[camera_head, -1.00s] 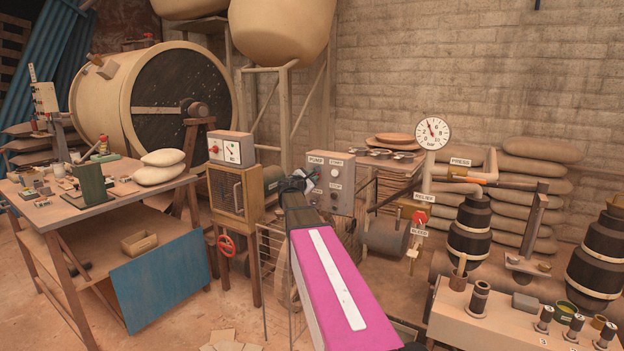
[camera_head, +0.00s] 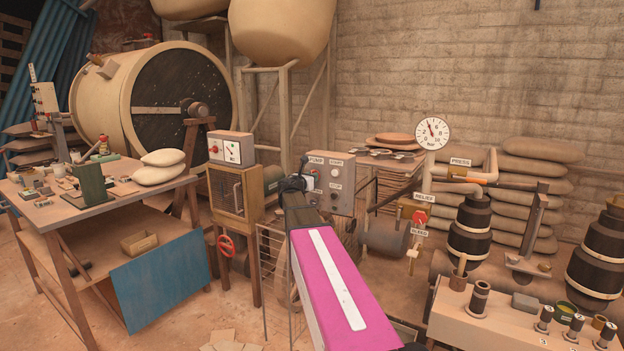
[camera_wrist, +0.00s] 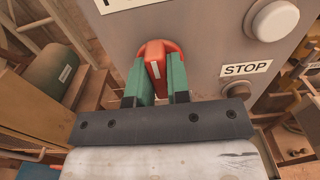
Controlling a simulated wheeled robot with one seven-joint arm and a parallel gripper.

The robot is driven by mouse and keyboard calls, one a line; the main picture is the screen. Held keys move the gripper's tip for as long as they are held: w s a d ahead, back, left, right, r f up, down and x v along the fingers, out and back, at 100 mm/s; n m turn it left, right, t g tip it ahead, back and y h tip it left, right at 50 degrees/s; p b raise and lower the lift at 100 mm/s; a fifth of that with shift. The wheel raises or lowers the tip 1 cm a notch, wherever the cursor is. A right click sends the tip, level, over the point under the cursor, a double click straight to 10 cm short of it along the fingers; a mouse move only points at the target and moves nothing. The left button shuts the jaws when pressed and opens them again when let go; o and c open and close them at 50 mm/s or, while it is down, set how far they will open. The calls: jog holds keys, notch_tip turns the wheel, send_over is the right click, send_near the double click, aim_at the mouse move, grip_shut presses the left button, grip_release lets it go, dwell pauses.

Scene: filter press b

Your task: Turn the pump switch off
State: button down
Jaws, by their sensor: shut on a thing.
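The pump switch (camera_wrist: 158,62) is a red rotary knob with a white line. It sits on the grey pump panel (camera_wrist: 215,30), which also shows in the head view (camera_head: 344,180). My gripper (camera_wrist: 157,75) is shut on the knob, with one green finger on each side of it. The knob stands about upright in the wrist view, its white line tilted a little. In the head view my gripper (camera_head: 302,180) is at the panel's left side and my arm hides the knob.
A white button (camera_wrist: 275,20) and a dark button (camera_wrist: 233,89) beside the STOP label (camera_wrist: 246,69) sit close to the right of my gripper. In the head view a wooden cabinet (camera_head: 237,190) stands left of the panel. A pressure gauge (camera_head: 432,133) is to the right.

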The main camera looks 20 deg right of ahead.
dwell(0.5)
jog(key=c, duration=1.1)
grip_release()
jog(key=shift+s+a, duration=0.1)
jog(key=v, duration=1)
jog(key=shift+s+a, duration=0.2)
jog(key=shift+a, duration=0.05)
